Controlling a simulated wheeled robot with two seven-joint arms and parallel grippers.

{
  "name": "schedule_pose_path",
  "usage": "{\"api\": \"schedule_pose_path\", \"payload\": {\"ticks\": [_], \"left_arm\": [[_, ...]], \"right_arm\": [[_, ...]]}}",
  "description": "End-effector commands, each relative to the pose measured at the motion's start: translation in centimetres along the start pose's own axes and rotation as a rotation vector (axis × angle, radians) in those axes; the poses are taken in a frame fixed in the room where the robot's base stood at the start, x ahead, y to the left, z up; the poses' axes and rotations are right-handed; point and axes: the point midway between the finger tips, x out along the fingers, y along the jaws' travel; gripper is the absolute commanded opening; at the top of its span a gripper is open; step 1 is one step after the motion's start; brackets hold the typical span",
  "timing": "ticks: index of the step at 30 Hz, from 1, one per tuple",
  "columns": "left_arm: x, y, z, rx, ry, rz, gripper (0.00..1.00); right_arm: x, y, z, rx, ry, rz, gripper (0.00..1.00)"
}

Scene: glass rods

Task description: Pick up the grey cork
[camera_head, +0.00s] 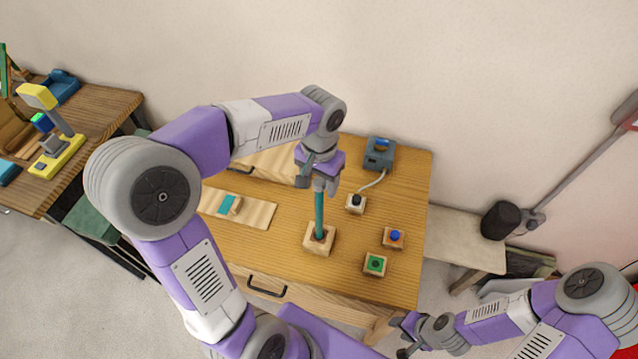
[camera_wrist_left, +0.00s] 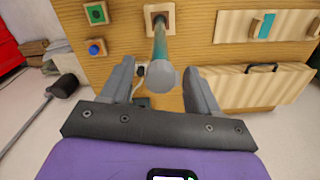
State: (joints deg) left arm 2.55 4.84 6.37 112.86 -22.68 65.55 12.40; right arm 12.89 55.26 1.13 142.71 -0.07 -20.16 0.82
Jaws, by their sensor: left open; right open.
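A teal rod (camera_head: 319,212) stands upright in a square wooden block (camera_head: 314,246) on the wooden table. In the left wrist view the rod (camera_wrist_left: 159,42) rises toward the camera, and its round grey end (camera_wrist_left: 165,79), which looks like the grey cork, lies between my left fingers. My left gripper (camera_head: 318,184) is open above the rod, pointing down; one finger shows on each side of the rod's end, with gaps. My right gripper (camera_head: 407,336) is open and empty by the table's front right corner.
Small blocks with a green top (camera_head: 375,263), a blue top (camera_head: 395,236) and a dark top (camera_head: 355,201) stand right of the rod. A cable runs from the dark-topped one to a grey-blue device (camera_head: 379,155). A pale board (camera_head: 259,212) lies left.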

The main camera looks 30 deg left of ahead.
Motion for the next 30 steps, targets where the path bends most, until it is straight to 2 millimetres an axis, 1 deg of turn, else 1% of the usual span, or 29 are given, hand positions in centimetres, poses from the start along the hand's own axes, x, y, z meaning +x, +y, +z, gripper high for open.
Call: {"api": "schedule_pose_path", "payload": {"ticks": [5,16,17,23,25,28,30], "left_arm": [[0.0,0.0,0.0,0.000,0.000,0.000,0.61],[0.0,0.0,0.0,0.000,0.001,0.000,0.04],[0.0,0.0,0.0,0.000,0.001,0.000,0.02],[-0.1,0.0,0.0,0.000,0.001,0.000,0.02],[-0.5,0.0,-0.1,0.000,0.003,0.000,0.02],[-1.9,0.0,-0.1,0.000,0.005,0.000,0.02],[-3.2,0.1,-0.1,0.001,0.007,0.000,0.02]], "right_arm": [[0.0,0.0,0.0,0.000,0.000,0.000,0.43],[0.0,0.0,0.0,0.000,0.000,0.000,0.43],[0.0,0.0,0.0,0.000,0.000,0.000,0.43],[0.0,0.0,0.0,0.000,0.000,0.000,0.43],[-0.1,0.0,0.0,0.000,0.000,0.000,0.43],[-0.3,-0.1,0.0,0.000,0.000,0.000,0.43],[-0.4,-0.2,0.0,0.000,0.000,0.000,0.43]]}}
